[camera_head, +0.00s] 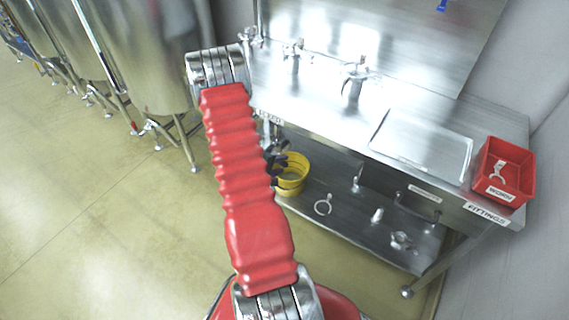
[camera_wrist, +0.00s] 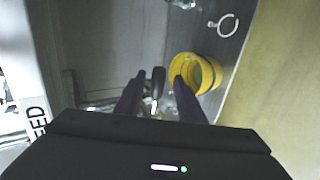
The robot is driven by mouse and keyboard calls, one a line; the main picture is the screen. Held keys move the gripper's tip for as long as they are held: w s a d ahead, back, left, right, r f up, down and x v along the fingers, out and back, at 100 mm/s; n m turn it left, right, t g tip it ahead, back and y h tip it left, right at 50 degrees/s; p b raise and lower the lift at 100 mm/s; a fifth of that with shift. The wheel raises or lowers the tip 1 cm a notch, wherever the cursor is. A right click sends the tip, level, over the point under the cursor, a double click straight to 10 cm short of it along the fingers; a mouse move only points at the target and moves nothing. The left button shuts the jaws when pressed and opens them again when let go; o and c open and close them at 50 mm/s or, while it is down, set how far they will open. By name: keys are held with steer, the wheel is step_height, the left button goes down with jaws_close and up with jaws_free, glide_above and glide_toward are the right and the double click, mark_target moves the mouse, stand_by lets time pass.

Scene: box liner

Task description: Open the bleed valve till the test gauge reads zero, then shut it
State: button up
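In the wrist view, my gripper (camera_wrist: 158,88) has its two dark fingers apart. A small dark lever or knob (camera_wrist: 158,76), with a bright metal part under it, shows between the fingertips; I cannot tell whether they touch it. It looks like the bleed valve handle. A white label (camera_wrist: 38,122) ending in "ED" is at the left. In the head view, my gripper (camera_head: 275,158) is a dark shape at the bench's front left, partly hidden by my red arm. I cannot make out a gauge or its reading.
A clamp ring (camera_head: 323,205) and fittings lie there. A red bin (camera_head: 502,172) is at the bench's right end. Steel tanks (camera_head: 140,55) stand left.

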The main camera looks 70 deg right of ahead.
steer(key=v, duration=0.7)
steer(key=shift+a+r, duration=0.15)
steer(key=shift+a, duration=0.2)
steer(key=shift+w, duration=0.1)
steer(key=shift+n, duration=0.3)
steer(key=s+a+r+g+y, duration=0.4)
steer(key=s+a+r, duration=0.2)
steer(key=s+a, duration=0.25)
steer(key=w+a+r+t+y, duration=0.2)
steer(key=w+a+r+t, duration=0.2)
steer(key=a+r, duration=0.5)
steer(key=w+a+r+n+t+y, duration=0.1)
steer(key=w+a+r+t, duration=0.3)
steer(key=a+r, duration=0.6)
steer(key=w+a+r+t+y, duration=0.4)
steer(key=a+r, duration=0.6)
steer(key=a, duration=0.8)
steer(key=shift+a+r+n, duration=0.15)
steer(key=shift+a+n, duration=0.15)
steer(key=shift+n, duration=0.1)
